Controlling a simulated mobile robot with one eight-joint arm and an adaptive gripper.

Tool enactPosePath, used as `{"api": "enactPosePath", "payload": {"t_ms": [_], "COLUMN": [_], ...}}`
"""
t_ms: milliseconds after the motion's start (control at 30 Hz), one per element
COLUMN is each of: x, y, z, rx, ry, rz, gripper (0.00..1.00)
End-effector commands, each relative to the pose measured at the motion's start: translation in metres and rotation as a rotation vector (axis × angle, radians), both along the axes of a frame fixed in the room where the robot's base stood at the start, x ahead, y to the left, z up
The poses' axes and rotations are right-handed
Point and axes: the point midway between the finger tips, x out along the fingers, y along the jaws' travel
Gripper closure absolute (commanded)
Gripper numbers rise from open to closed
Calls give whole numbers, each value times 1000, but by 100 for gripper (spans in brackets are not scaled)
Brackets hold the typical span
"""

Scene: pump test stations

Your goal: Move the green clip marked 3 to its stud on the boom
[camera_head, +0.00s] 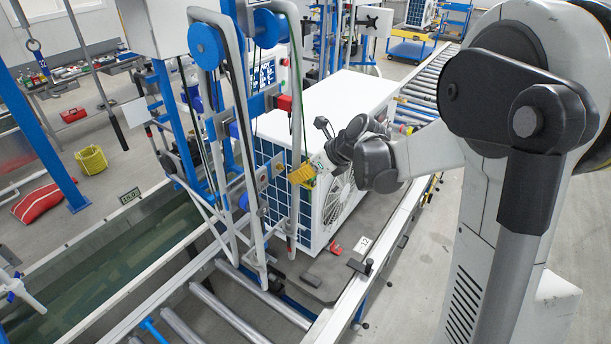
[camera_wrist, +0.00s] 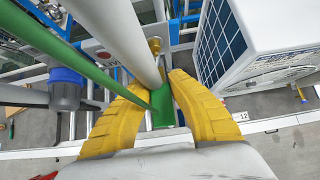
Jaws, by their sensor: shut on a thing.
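My gripper (camera_head: 302,176), with yellow fingers, is beside the grey pipe frame in front of the white unit. In the wrist view my gripper (camera_wrist: 161,88) has its fingers closed around a green piece, the green clip (camera_wrist: 162,110); its mark is not legible. The clip cannot be made out in the head view. A thick grey pipe (camera_wrist: 112,30) and a long green hose (camera_wrist: 60,45) run in front of the wrist camera, hiding part of the clip. A brass stud (camera_wrist: 155,45) on a grey plate shows just beyond the fingertips; I cannot tell whether the clip touches it.
The white unit (camera_head: 325,105) with dark blue grid panels stands close to the right of the pipes. Grey pipes, blue pulleys (camera_head: 207,46) and hoses crowd my gripper. Rollers (camera_head: 230,312) lie below. A water trough (camera_head: 110,255) is at left.

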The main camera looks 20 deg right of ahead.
Motion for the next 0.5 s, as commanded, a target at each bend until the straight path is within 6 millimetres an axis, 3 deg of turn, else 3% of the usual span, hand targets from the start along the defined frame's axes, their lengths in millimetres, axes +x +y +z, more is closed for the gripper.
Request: {"api": "enactPosePath", "payload": {"t_ms": [200,500], "x": [16,22], "y": [12,17], "z": [0,0], "rx": [-2,-1], "ry": [-1,0], "rz": [1,1], "gripper": [100,100]}}
